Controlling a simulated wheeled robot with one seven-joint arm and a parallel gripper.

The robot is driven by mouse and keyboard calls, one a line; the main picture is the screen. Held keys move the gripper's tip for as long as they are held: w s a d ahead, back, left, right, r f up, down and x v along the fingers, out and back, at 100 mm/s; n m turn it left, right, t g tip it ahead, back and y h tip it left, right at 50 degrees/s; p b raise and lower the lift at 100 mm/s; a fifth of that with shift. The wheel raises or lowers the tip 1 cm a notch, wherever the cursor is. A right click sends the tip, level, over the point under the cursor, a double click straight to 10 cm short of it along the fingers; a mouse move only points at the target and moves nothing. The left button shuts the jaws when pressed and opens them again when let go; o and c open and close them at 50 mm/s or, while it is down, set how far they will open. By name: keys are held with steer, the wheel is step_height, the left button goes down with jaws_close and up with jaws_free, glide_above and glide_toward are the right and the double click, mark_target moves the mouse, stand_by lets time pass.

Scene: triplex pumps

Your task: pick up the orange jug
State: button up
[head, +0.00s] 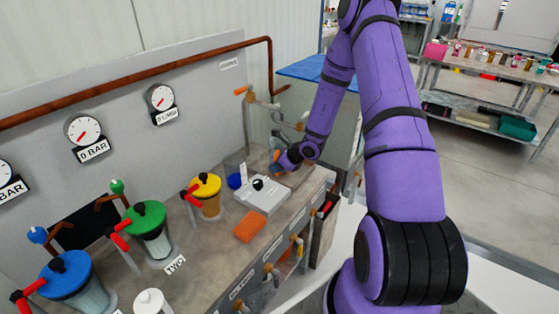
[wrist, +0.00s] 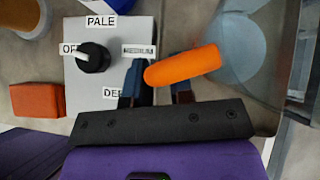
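The orange jug shows in the wrist view as a thick orange handle (wrist: 183,68), with a round translucent shape (wrist: 250,48) to its right that looks like its body. In the head view only a little orange (head: 277,156) shows by my gripper (head: 277,165), and my wrist hides most of the rest. In the wrist view my gripper (wrist: 158,90) has its two fingers apart at the handle. The left finger is beside the handle's left end; the handle covers part of the right finger. I see no clear contact on both sides.
A pale control box (head: 263,196) with a black knob stands left of my gripper, with an orange block (head: 250,227) in front of it. Yellow-, green- and blue-lidded vessels (head: 205,190) line the bench to the left. Pipes and taps (head: 250,110) stand just behind my gripper.

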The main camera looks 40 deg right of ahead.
jaws_close()
